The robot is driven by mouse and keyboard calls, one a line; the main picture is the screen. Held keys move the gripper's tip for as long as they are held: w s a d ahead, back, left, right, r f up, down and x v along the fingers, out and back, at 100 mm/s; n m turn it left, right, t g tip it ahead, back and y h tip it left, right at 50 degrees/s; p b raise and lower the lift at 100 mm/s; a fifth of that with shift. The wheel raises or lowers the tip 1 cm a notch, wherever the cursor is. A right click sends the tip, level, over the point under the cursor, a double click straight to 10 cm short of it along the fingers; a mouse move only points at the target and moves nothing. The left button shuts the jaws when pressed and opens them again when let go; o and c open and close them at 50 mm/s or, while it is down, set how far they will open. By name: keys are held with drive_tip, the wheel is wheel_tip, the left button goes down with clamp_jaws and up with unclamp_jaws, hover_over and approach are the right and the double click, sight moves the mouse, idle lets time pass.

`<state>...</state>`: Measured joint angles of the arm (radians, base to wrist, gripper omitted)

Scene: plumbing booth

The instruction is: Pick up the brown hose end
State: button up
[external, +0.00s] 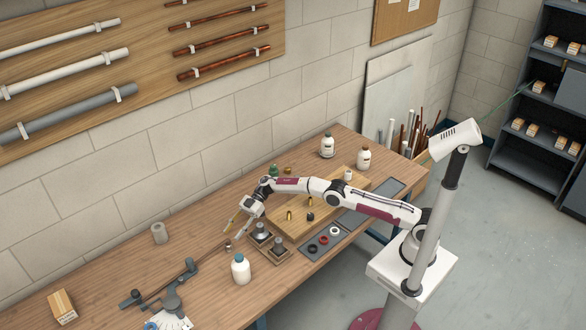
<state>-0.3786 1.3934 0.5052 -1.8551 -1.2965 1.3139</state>
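A thin brown hose or tube (205,260) runs across the wooden bench from the dark grey bending tool toward my gripper. Its right end (228,245) has a small pale and dark tip, too small to make out clearly. My gripper (235,235) is just above and slightly right of that end in the picture. Its two fingers point down and left and look spread apart, with nothing visible between them. I cannot tell the exact height gap between fingertips and hose end.
A dark bending tool (172,301) lies left of my gripper. A white bottle (241,269) stands close in front. A small block with two metal knobs (262,233) sits right of the gripper. Bare bench lies between.

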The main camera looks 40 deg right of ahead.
sight(228, 239)
drive_tip(key=shift+a, duration=0.1)
drive_tip(key=shift+s+a+f, duration=0.25)
drive_tip(key=shift+s+a, duration=0.1)
drive_tip(key=shift+a, duration=0.35)
drive_tip(key=shift+s+a+f, duration=0.25)
drive_tip(key=shift+s+a, duration=0.05)
drive_tip(key=shift+a, duration=0.35)
drive_tip(key=shift+x, duration=1)
clamp_jaws()
